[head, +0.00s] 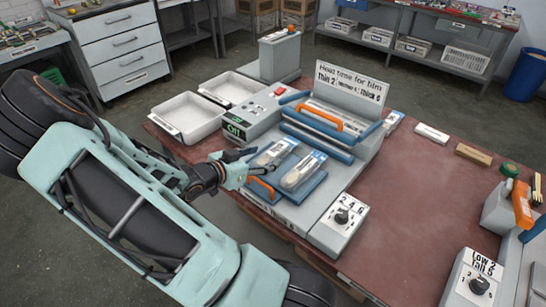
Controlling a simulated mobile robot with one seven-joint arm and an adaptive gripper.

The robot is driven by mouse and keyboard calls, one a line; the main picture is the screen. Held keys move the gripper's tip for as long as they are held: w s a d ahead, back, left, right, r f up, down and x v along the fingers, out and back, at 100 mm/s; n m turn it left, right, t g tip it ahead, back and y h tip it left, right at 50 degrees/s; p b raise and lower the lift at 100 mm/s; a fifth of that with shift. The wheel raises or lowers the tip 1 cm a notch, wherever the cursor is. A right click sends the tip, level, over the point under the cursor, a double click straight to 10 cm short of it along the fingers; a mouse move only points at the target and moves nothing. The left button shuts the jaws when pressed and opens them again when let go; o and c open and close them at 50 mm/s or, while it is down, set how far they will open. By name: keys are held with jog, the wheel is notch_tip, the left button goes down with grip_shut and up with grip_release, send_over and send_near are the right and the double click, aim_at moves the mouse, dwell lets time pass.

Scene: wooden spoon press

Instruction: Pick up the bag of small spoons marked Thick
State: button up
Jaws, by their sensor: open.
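Two clear bags of small spoons lie side by side on the blue bed of the press (345,147): a left bag (271,154) and a right bag (302,171). Each seems to carry a pale label, too small to read, so I cannot tell which is marked Thick. My gripper (240,168) is open and empty, just left of the left bag, with its fingers pointing towards it. The fingers partly cover that bag's near left side. I cannot tell whether they touch it.
A heat-time sign (350,82) stands behind the press. An orange-handled bar (319,117) crosses above the bed; another orange handle (263,187) is at its front. A dial box (339,222) stands front right. White trays (187,117) lie left. The red tabletop (420,190) is mostly clear right.

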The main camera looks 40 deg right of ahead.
aim_at(271, 153)
jog(key=shift+w+x, duration=0.15)
jog(key=shift+x, duration=1.2)
jog(key=shift+w+x, duration=0.15)
jog(key=shift+x, duration=1.15)
jog(key=shift+a+f, duration=0.1)
jog(key=c, duration=1)
jog(key=shift+c, duration=0.2)
